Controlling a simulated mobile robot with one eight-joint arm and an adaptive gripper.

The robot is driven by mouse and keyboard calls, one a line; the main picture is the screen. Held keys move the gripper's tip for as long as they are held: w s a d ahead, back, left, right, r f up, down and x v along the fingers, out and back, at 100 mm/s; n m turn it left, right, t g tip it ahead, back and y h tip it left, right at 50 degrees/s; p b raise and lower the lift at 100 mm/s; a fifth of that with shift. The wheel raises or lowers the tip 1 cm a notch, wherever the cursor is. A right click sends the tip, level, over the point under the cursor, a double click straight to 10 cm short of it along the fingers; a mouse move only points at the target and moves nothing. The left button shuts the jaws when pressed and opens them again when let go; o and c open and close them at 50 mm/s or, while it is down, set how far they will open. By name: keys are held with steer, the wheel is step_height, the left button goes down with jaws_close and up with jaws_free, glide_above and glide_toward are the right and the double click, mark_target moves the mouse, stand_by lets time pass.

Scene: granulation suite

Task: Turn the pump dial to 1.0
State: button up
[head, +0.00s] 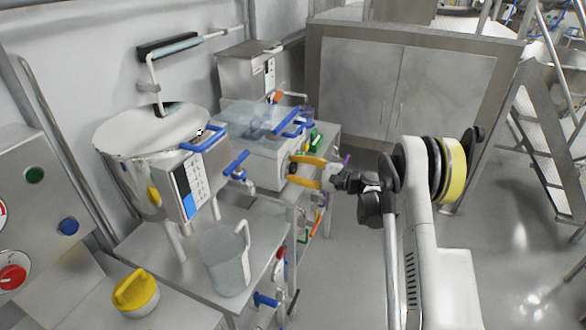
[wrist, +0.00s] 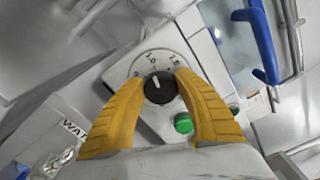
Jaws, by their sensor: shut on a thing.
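The pump (head: 262,160) is a pale box with a clear lid on the steel bench. Its black dial knob (wrist: 159,90) is in the middle of the wrist view, on a round white scale plate with printed numbers. A white pointer mark on the knob points up, roughly toward the number that looks like 1.0; the exact reading is too small to tell. My gripper (wrist: 160,82) has its yellow fingers on either side of the knob and is shut on it. In the head view my gripper (head: 296,170) reaches the pump's right face, and its fingers mostly hide the dial.
A green button (wrist: 183,123) sits just below the dial, close to the right finger. A blue handle (wrist: 262,45) is at the upper right. A steel vessel (head: 150,135) and a jug (head: 224,260) stand left of the pump. The floor (head: 345,255) right of the bench is clear.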

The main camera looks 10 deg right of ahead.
stand_by(0.3)
steer(key=o, duration=1.2)
steer(key=v, duration=1.2)
